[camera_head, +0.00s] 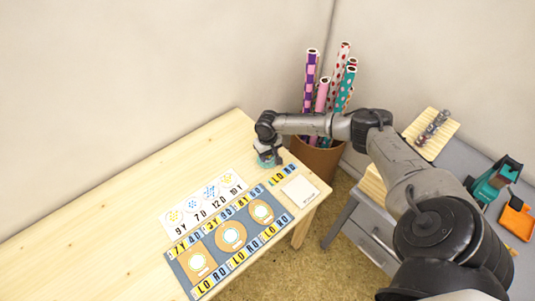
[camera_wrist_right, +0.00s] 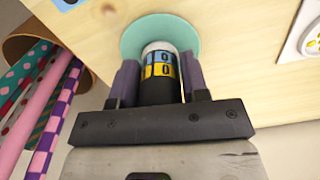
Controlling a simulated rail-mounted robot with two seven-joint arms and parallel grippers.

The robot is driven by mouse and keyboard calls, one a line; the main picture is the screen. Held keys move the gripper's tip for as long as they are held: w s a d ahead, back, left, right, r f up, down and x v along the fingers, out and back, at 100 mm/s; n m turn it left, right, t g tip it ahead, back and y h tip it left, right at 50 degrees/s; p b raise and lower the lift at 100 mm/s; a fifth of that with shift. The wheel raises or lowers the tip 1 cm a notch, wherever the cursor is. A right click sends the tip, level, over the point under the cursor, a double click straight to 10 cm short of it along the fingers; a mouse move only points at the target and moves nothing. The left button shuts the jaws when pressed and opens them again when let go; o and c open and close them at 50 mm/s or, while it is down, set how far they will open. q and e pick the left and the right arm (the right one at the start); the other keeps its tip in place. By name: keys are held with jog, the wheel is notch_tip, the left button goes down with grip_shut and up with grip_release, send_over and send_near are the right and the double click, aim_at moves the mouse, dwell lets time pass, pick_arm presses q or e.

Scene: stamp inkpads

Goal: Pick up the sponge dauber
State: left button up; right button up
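The sponge dauber (camera_wrist_right: 159,71) is a short cylinder with a white tip, a blue and a yellow band each marked 0, and a black handle. Its white tip points at a round teal disc (camera_wrist_right: 135,38); I cannot tell if it touches. My right gripper (camera_wrist_right: 160,80) points down at it, with one finger along each side and no clear gap, so it looks shut on the dauber. In the head view my right gripper (camera_head: 268,149) is at the table's right end, over the teal disc (camera_head: 266,160), and hides most of the dauber. My left gripper is not in view.
On the wooden table (camera_head: 110,205), printed cards and a grey mat (camera_head: 188,266) with round pads lie in front of the gripper. A white square pad (camera_head: 300,190) lies near the edge. A brown bin (camera_head: 317,160) of patterned rolls stands behind. The table's left part is clear.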

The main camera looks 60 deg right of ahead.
jog(key=c, duration=0.5)
jog(key=shift+r, duration=0.45)
notch_tip(320, 180, up, 3)
jog(key=shift+r+p, duration=0.2)
jog(key=shift+p, duration=0.55)
jog(key=shift+s+d+r+p, duration=0.4)
jog(key=shift+s+d+r, duration=0.65)
jog(key=shift+s, duration=0.7)
jog(key=shift+s+d+r+p, duration=0.4)
jog(key=shift+s+d+r, duration=0.3)
jog(key=shift+s+r, duration=0.75)
jog(key=shift+s+d+r+p, duration=0.4)
jog(key=shift+s+d+r, duration=0.5)
jog(key=shift+s, duration=1.1)
